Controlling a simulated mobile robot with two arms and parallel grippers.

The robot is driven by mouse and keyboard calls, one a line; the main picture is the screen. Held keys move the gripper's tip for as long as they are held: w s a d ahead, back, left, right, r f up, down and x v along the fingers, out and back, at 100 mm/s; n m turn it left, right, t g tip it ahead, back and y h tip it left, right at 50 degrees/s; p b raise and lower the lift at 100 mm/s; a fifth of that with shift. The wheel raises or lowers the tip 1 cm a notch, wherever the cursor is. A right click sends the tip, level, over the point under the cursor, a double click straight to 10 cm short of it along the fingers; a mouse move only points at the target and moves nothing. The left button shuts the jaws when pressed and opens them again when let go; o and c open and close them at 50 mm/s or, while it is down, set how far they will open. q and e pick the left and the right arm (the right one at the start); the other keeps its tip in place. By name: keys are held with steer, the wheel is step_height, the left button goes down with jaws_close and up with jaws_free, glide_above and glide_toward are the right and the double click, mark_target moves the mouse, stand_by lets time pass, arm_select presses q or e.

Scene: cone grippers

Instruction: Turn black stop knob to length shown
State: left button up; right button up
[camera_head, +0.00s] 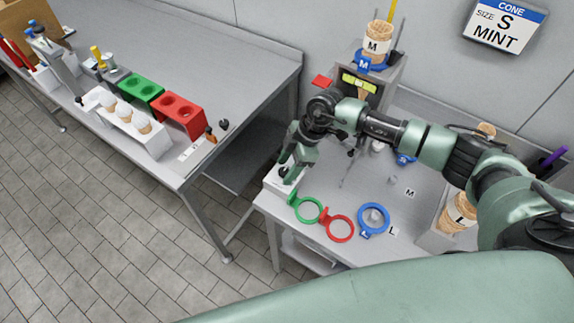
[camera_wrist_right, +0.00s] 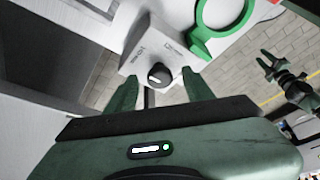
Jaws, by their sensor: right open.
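The black stop knob (camera_wrist_right: 158,75) sits on a white block in the right wrist view, with small print I cannot read. In the head view the white block (camera_head: 279,181) is at the table's left corner, and the knob (camera_head: 284,171) is small there. My right gripper (camera_wrist_right: 160,86) is open, its fingers on either side of the knob, with no clear contact visible. It also shows in the head view (camera_head: 291,165), pointing down at the block. The sign (camera_head: 504,25) on the wall reads CONE SIZE S MINT. A green arm (camera_wrist_right: 288,82), apparently my left, shows small in the wrist view.
Beside the block lie a green ring (camera_head: 318,205), a red ring (camera_head: 349,226) and a blue ring (camera_head: 387,210). A stand with a cone stack (camera_head: 378,38) marked M is behind. The left bench (camera_head: 225,60) holds green and red holders and a white cone rack.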

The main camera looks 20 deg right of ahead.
jaws_close()
steer(key=shift+w+n, duration=0.1)
steer(key=shift+n, duration=0.2)
steer(key=n+b, duration=0.1)
steer(key=n+g+b, duration=0.1)
steer(key=n, duration=0.1)
steer(key=shift+w+f+n+g+b, duration=0.1)
steer(key=shift+w+n+g+b, duration=0.1)
steer(key=shift+n+g+b, duration=0.15)
steer(key=n+g+b, duration=0.1)
steer(key=n+b, duration=0.1)
steer(key=n+h+b, duration=0.1)
steer(key=n+b, duration=0.1)
steer(key=n, duration=0.1)
steer(key=shift+w+a+g, duration=0.15)
steer(key=shift+w+g, duration=0.05)
steer(key=shift+g, duration=0.15)
steer(key=n+g+h+b, duration=0.1)
steer(key=n+b, duration=0.3)
steer(key=shift+a+n, duration=0.1)
steer(key=shift+n, duration=0.25)
steer(key=shift+a+n+g+h+b, duration=0.15)
steer(key=shift+n+h+b, duration=0.3)
steer(key=shift+n+b, duration=0.4)
steer(key=shift+d+n+g+h+b, duration=0.15)
steer(key=shift+n+h+b, duration=0.35)
steer(key=shift+n, duration=0.55)
steer(key=shift+a, duration=0.15)
